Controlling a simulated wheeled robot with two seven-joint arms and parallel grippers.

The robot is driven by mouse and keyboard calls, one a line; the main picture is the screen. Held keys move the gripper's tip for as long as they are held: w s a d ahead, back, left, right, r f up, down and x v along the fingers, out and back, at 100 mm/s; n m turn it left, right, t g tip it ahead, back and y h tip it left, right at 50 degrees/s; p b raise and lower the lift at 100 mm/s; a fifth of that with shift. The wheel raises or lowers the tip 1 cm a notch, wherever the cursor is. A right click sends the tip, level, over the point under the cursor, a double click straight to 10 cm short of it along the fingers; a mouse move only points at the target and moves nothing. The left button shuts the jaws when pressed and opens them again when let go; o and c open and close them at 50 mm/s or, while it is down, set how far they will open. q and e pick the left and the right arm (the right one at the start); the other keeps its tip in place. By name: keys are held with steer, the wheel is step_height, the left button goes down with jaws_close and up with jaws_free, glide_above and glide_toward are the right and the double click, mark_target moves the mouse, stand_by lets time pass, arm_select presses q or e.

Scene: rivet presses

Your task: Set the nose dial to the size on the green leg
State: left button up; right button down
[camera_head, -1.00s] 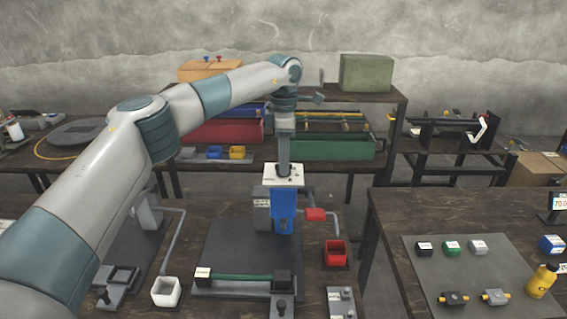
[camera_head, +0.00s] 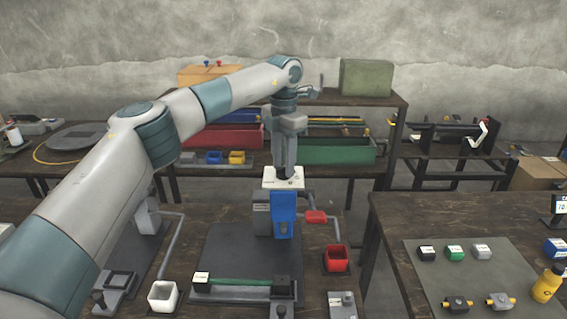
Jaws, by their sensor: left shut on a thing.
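The press (camera_head: 283,215) has a blue front and a white top plate (camera_head: 270,184). A dark nose dial (camera_head: 287,179) sits on that plate, mostly covered by my gripper. My left gripper (camera_head: 286,172) points straight down and is shut on the dial. The green leg (camera_head: 238,282) lies across the dark base plate below the press, its right end in a dark block. A small white label (camera_head: 201,277) is at its left end; its print is too small to read. My right gripper is not in view.
A white open bin (camera_head: 163,296) stands left of the base plate, a red open bin (camera_head: 336,258) right of it. A red-handled lever (camera_head: 316,217) sticks out beside the press. A grey mat (camera_head: 455,275) with small blocks lies on the right table.

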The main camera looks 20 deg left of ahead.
arm_select(q)
steer(key=shift+r, duration=0.15)
steer(key=o, duration=1.1)
